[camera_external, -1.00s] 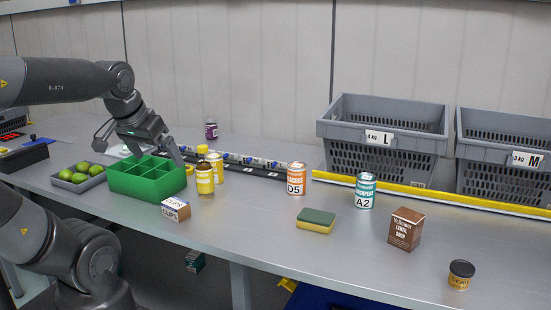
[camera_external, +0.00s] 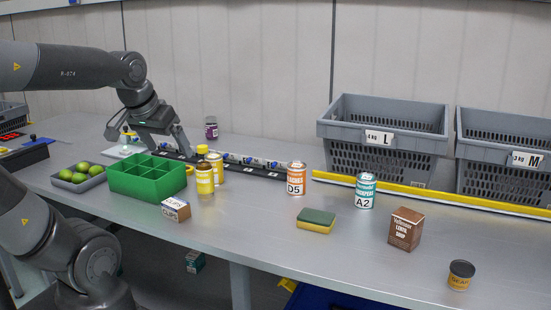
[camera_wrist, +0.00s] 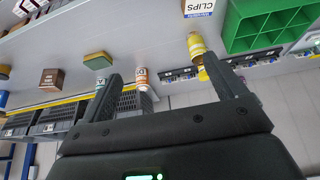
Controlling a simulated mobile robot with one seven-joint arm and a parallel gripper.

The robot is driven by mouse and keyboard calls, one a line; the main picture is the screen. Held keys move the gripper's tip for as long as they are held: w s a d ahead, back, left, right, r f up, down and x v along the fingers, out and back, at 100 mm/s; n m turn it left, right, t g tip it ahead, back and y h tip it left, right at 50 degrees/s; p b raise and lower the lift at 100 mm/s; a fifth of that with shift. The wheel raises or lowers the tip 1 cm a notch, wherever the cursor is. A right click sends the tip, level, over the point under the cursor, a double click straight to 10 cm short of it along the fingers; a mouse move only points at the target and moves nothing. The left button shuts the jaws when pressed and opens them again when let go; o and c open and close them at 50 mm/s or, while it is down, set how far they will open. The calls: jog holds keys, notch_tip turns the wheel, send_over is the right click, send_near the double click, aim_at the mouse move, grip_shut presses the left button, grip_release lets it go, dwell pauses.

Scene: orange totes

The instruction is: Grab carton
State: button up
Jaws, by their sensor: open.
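A brown lentil soup carton (camera_external: 406,229) stands upright on the right part of the bench; the wrist view shows it at the left (camera_wrist: 50,78). A small clips box (camera_external: 176,209), white and brown, sits in front of the green bin; it also shows at the top of the wrist view (camera_wrist: 198,7). My gripper (camera_external: 163,150) is open and empty, above the bench behind the green bin. In the wrist view its two fingers (camera_wrist: 165,72) are spread with nothing held between them. It is well away from the brown carton.
A green divided bin (camera_external: 147,187), yellow-capped bottles (camera_external: 205,178), and cans D5 (camera_external: 296,182) and A2 (camera_external: 365,190) stand nearby. A sponge (camera_external: 316,221) and a dark-lidded jar (camera_external: 461,275) lie forward. Grey baskets (camera_external: 383,150) stand behind a yellow rail. The front middle is fairly clear.

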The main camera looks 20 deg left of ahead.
jog(key=w+d+r+m+h, duration=0.1)
jog(key=w+d+r, duration=0.1)
jog(key=w+d, duration=0.7)
jog(key=m+g, duration=0.1)
jog(key=m, duration=0.2)
send_near(409, 214)
jog(key=f, duration=0.2)
jog(key=x, duration=1)
jog(key=shift+w+d+f, duration=0.1)
jog(key=shift+w+d, duration=0.05)
jog(key=shift+w, duration=0.2)
jog(key=shift+c, duration=0.3)
jog(key=c, duration=1.2)
